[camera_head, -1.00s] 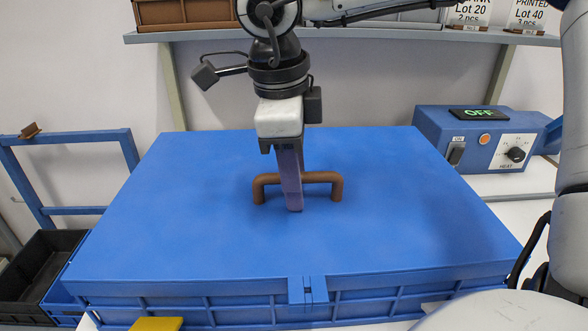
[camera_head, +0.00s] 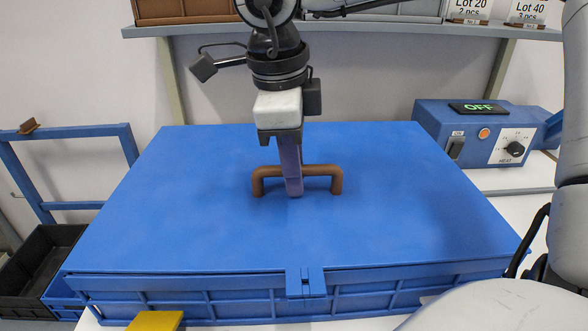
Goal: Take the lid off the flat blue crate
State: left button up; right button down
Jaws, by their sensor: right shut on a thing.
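The flat blue crate (camera_head: 240,306) stands on the white table, and its blue lid (camera_head: 180,215) lies over it. A thin dark gap shows between the lid's front edge and the crate wall, toward the left. A brown handle (camera_head: 322,172) stands at the middle of the lid. My right gripper (camera_head: 291,188) points down and is shut on the handle; its fingers cover the handle's middle. A small blue latch tab (camera_head: 305,283) sits at the front edge of the lid. My left gripper is not in view.
A blue heater box (camera_head: 480,135) with a knob stands right of the crate. A black bin (camera_head: 30,270) is at the lower left, beside a blue frame (camera_head: 70,132). A yellow block (camera_head: 155,321) lies at the front. A grey shelf (camera_head: 350,28) hangs behind.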

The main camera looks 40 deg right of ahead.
jog(key=shift+r+p, duration=0.7)
jog(key=shift+r, duration=0.95)
jog(key=shift+d+r+p, duration=0.1)
jog(key=shift+r+p, duration=1.55)
jog(key=shift+r, duration=0.35)
